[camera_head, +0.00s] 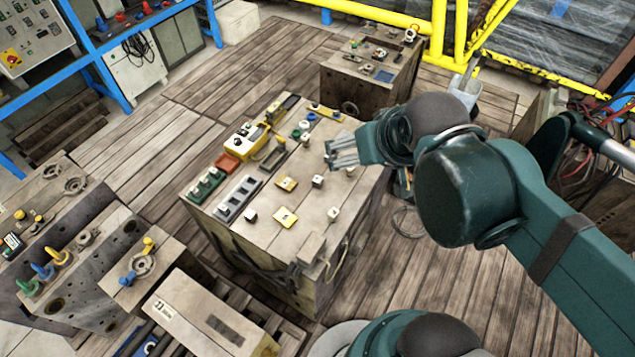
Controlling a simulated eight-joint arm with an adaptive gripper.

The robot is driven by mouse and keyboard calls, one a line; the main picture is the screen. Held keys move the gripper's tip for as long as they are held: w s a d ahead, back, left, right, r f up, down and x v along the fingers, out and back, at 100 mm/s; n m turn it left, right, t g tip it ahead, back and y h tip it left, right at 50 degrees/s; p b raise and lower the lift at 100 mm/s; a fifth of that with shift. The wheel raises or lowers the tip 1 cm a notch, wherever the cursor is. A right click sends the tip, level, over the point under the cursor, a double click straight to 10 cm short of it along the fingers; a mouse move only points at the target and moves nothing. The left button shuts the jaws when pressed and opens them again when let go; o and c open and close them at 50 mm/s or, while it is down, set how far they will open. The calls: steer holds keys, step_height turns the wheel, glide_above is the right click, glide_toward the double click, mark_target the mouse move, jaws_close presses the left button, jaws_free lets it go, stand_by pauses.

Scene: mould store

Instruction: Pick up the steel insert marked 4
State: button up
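Several small light metal blocks, which look like steel inserts, stand on the wooden block table (300,240). One block (250,216) is at the front left, one block (318,181) is near the middle, and another block (333,214) is near the right edge. Their marks are too small to read, so I cannot tell which is marked 4. My gripper (332,156) hangs over the table's right side, above and beyond the middle block. Its silver fingers point left and look empty. Their spacing is unclear at this angle.
A grey slotted tray (238,198), a green tray (205,187) and a yellow device (245,140) line the left side. A carton (205,315) stands in front; a second wooden block table (345,85) stands behind.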

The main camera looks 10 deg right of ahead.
steer(key=c, duration=1.3)
steer(key=shift+w, duration=0.1)
steer(key=n+g+b, duration=0.7)
steer(key=n, duration=0.2)
glide_above(317, 179)
steer(key=f, duration=2.9)
steer(key=shift+s+f, duration=0.25)
steer(key=shift+w+f, duration=0.15)
steer(key=shift+f, duration=0.5)
steer(key=shift+f, duration=0.15)
